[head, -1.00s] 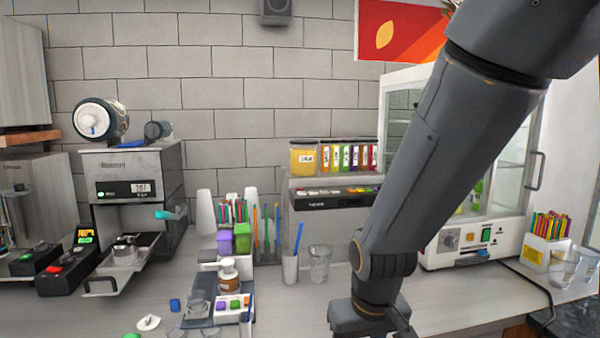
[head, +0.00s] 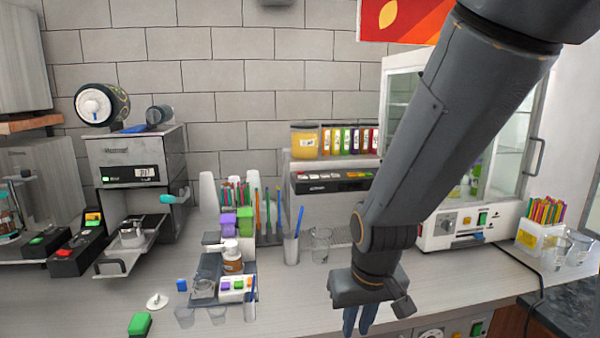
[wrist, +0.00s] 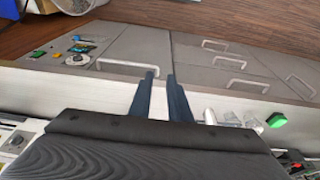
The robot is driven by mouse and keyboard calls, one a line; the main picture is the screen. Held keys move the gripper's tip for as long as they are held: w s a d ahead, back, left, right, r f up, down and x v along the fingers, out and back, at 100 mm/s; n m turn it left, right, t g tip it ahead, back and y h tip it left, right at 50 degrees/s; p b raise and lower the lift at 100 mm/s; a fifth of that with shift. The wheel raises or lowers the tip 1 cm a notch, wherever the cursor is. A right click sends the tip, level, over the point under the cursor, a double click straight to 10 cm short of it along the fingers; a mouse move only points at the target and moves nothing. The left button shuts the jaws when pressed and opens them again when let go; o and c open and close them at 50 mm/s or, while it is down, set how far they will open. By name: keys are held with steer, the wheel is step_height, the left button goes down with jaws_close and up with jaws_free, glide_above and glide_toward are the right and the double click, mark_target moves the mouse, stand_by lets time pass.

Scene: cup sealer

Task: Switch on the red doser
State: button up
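No part is plainly labelled as the red doser. A small white box (head: 237,289) carries purple, orange-red and green buttons, left of my gripper on the counter. Behind it stand a purple block (head: 228,222) and a green block (head: 244,221). A dark box with a red button (head: 76,252) sits at the left by the coffee machine. My gripper (head: 359,322) hangs over the front of the counter, apart from all of these. Its two blue fingers, seen also in the wrist view (wrist: 161,74), are a little apart with nothing between them.
A coffee machine (head: 140,185) stands at the left and a glass-fronted cabinet (head: 515,150) at the right. Clear cups (head: 185,316) and a green block (head: 140,323) lie near the front edge. Drawer fronts (wrist: 140,45) show in the wrist view. The counter before my gripper is clear.

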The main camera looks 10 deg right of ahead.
steer(key=shift+g, duration=0.6)
steer(key=f+b, duration=0.8)
steer(key=f, duration=0.1)
steer(key=w+f+b, duration=0.1)
steer(key=f+b, duration=0.2)
steer(key=f, duration=0.1)
steer(key=shift+f+b, duration=0.15)
steer(key=shift+b, duration=0.25)
jaws_close()
